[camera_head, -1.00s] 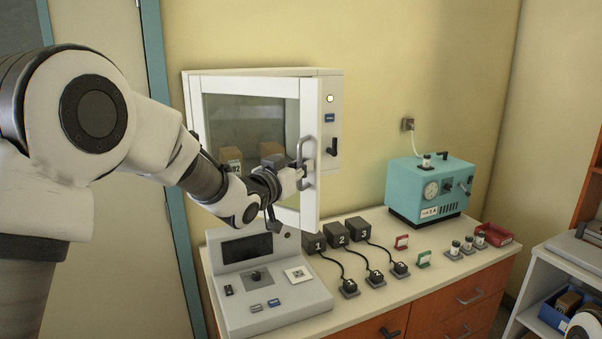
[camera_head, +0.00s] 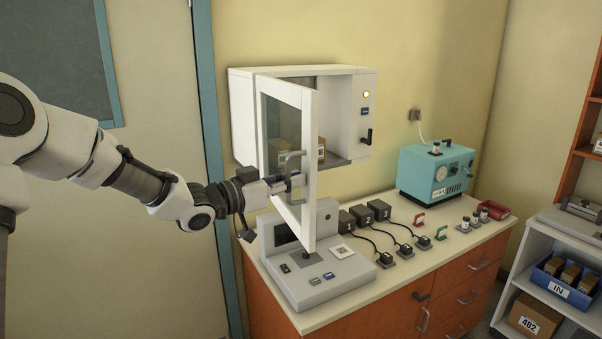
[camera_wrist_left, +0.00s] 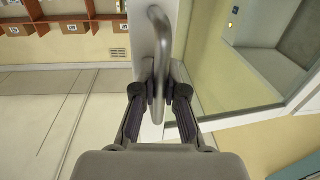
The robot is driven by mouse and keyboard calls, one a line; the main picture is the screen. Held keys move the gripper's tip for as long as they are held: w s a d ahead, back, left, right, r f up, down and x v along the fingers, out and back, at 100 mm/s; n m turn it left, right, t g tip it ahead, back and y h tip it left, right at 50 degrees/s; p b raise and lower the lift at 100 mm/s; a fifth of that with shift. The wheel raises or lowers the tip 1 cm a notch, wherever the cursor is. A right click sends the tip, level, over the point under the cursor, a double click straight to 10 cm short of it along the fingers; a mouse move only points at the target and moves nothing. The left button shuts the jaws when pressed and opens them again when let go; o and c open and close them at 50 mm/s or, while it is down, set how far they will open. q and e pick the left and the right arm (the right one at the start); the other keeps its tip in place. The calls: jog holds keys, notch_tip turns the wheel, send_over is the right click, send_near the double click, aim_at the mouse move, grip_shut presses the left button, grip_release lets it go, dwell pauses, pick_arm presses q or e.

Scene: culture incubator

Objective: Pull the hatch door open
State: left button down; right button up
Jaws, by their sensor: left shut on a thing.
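The hatch door (camera_head: 314,150) is a white frame with a glass pane, hinged at the left of the white incubator cabinet (camera_head: 362,130). It stands well open, swung out over the counter. My left gripper (camera_head: 292,182) is shut on the door's grey handle (camera_head: 290,160). In the left wrist view, the two fingers (camera_wrist_left: 159,95) close from both sides on the bar of the handle (camera_wrist_left: 158,50). A brown box (camera_head: 321,150) shows inside the cabinet, partly hidden by the door. My right gripper is not in view.
A grey control console (camera_head: 325,280) stands on the counter below the door. Black numbered blocks (camera_head: 378,210) with cables and a teal machine (camera_head: 435,175) stand to its right. A white shelf (camera_head: 545,220) with boxes is at the far right.

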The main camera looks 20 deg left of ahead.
pick_arm(q)
jog(key=shift+s+a+r, duration=0.2)
jog(key=shift+a+r, duration=0.15)
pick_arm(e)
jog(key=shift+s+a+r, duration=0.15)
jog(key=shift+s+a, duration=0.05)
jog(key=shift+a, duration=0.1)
pick_arm(q)
jog(key=shift+d, duration=0.1)
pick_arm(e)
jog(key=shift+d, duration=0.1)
pick_arm(q)
jog(key=c, duration=1.5)
grip_release()
jog(key=shift+s, duration=0.15)
jog(key=v, duration=0.7)
jog(key=shift+s, duration=0.2)
